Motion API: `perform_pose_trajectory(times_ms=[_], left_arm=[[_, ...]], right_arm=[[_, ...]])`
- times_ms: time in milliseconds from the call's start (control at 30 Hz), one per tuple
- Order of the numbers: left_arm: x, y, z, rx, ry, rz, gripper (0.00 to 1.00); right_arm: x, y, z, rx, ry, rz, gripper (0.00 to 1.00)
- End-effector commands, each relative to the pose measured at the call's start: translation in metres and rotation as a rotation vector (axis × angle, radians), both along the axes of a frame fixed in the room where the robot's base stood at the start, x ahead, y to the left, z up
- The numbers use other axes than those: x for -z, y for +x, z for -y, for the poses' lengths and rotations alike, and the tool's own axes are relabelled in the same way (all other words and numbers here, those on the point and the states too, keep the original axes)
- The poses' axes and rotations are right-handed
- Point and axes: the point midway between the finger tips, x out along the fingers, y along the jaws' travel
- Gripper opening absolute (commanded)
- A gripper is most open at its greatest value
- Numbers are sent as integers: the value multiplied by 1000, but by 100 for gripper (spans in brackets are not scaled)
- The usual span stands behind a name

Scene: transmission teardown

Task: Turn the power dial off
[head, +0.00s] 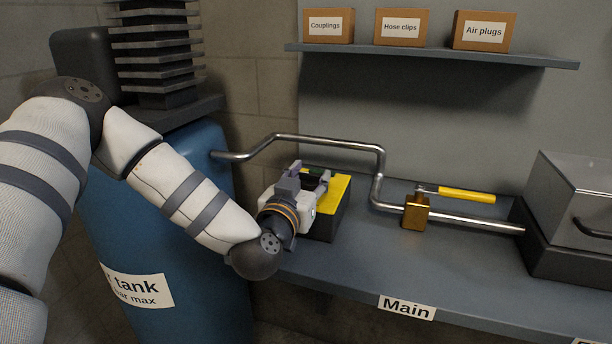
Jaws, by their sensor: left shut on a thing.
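A box with a yellow top (338,191) and dark sides stands on the workbench by the pipe. My left gripper (308,181) reaches over its near left part from the left and covers much of it. The gripper is shut on a small dark part with some green, which I take to be the power dial (316,173). The fingers hide most of the dial, so its setting and any marks cannot be read. My right gripper is not in view.
A metal pipe (330,140) runs from the blue tank (170,250) behind the box to a brass valve (415,212) with a yellow lever (466,195). A grey lidded box (575,205) stands at right. The bench front (400,268) is clear. Cartons sit on a shelf (430,54) above.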

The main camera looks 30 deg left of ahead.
Motion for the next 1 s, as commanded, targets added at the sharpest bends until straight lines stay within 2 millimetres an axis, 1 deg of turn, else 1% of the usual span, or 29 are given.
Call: perform_pose_trajectory(times_ms=[233,267,300,333,367,667,767,900,1000], left_arm=[[0,1,0,-1,0,1,12],[0,1,0,-1,0,1,42],[0,1,0,-1,0,1,51],[0,1,0,-1,0,1,57],[0,1,0,-1,0,1,60],[1,-2,0,0,0,-1,60],[1,-16,4,1,0,-2,60],[1,-46,12,2,0,-2,60],[1,-62,16,1,1,-1,60]], right_arm=[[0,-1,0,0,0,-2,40],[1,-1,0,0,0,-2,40],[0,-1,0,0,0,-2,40],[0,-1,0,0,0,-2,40],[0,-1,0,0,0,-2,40],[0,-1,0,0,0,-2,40],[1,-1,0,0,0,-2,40],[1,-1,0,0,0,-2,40],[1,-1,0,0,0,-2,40]])
